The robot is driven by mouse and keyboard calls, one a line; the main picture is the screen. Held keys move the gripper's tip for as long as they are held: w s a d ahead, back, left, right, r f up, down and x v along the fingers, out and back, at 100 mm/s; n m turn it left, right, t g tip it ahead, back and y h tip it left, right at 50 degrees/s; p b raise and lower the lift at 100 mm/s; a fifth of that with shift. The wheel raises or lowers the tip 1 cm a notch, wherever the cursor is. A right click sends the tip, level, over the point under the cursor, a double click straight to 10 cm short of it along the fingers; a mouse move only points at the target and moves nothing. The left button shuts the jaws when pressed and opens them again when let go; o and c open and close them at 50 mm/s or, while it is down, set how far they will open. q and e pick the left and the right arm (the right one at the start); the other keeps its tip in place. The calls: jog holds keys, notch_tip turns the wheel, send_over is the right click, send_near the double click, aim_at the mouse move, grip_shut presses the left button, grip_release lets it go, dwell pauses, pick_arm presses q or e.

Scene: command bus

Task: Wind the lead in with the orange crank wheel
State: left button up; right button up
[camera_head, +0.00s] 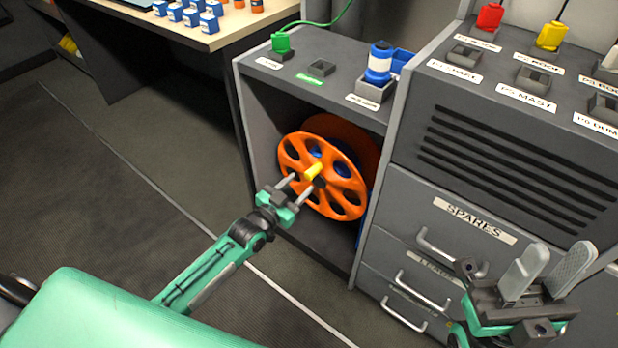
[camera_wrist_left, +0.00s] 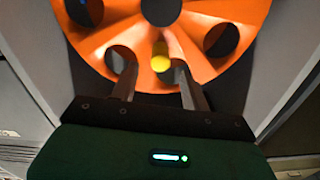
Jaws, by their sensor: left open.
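The orange crank wheel (camera_head: 340,191) stands upright in the open bay of the grey cabinet, with round holes and a yellow knob (camera_head: 313,171) on its face. In the left wrist view the wheel (camera_wrist_left: 100,45) fills the top and the knob (camera_wrist_left: 160,58) shows between the finger tips. My left gripper (camera_head: 298,184) is open, with one finger on each side of the knob; I cannot tell whether they touch it. A green lead (camera_head: 330,22) runs up from a green plug (camera_head: 281,43) on the cabinet top. My right gripper (camera_head: 546,272) is raised before the drawers, its fingers apart and empty.
A blue and white plug (camera_head: 379,62) stands in a socket on the cabinet top. Drawers with metal handles (camera_head: 424,290) are at the right, below a slotted panel (camera_head: 520,160). A table (camera_head: 225,32) with small blue items is behind left. The floor at left is clear.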

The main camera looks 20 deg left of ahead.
aim_at(308, 177)
pick_arm(q)
jog(key=b+x, duration=0.1)
jog(key=x, duration=0.4)
jog(key=shift+w+d, duration=0.1)
jog(key=shift+w, duration=0.2)
grip_shut()
